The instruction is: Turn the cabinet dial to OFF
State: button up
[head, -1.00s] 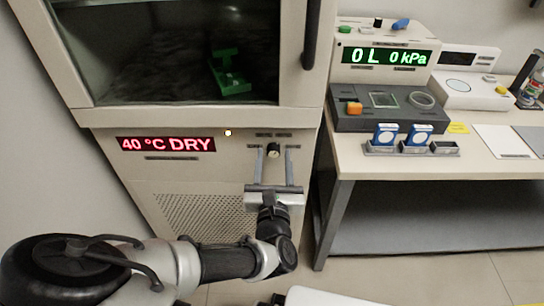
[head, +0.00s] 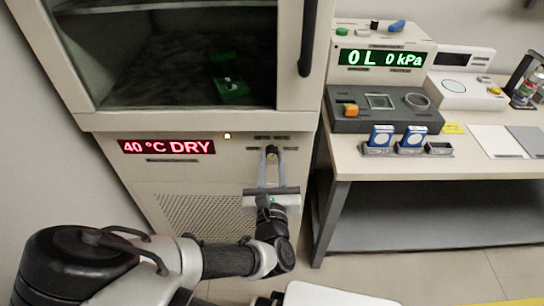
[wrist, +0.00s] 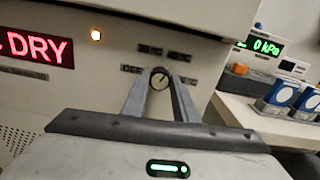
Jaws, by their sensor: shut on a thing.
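The cabinet (head: 133,172) stands at the left with a red lit display (head: 166,147) reading "40 °C DRY". The dial (head: 271,150) is a small dark knob on the panel to the right of the display. It also shows in the wrist view (wrist: 160,79) as a round knob with a pale face and a dark mark pointing up and right. My gripper (head: 271,157) is shut on the dial, with a fingertip on each side of it.
A table (head: 350,168) stands right of the cabinet, holding a device with a green display (head: 382,58), blue-and-white items (head: 381,136) and a scale-like device (head: 466,92). The cabinet window (head: 180,60) is above the panel.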

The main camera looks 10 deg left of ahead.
jog(key=n+p, duration=0.1)
jog(key=p, duration=0.1)
jog(key=n+p, duration=0.1)
jog(key=p, duration=0.1)
jog(key=shift+r+n, duration=0.3)
jog(key=shift+r, duration=0.1)
jog(key=n+p, duration=0.2)
jog(key=p, duration=0.1)
jog(key=shift+f+n, duration=0.1)
jog(key=shift+n, duration=0.2)
jog(key=n+p, duration=0.5)
jog(key=n, duration=0.1)
jog(key=shift+f, duration=0.2)
jog(key=n+p, duration=0.2)
jog(key=n, duration=0.3)
jog(key=shift+f+n, duration=0.1)
jog(key=shift+n, duration=0.3)
jog(key=n, duration=0.5)
jog(key=shift+f+p, duration=0.1)
jog(key=shift+p, duration=0.2)
jog(key=shift+n, duration=0.3)
jog(key=o, duration=1.1)
jog(key=shift+c, duration=0.2)
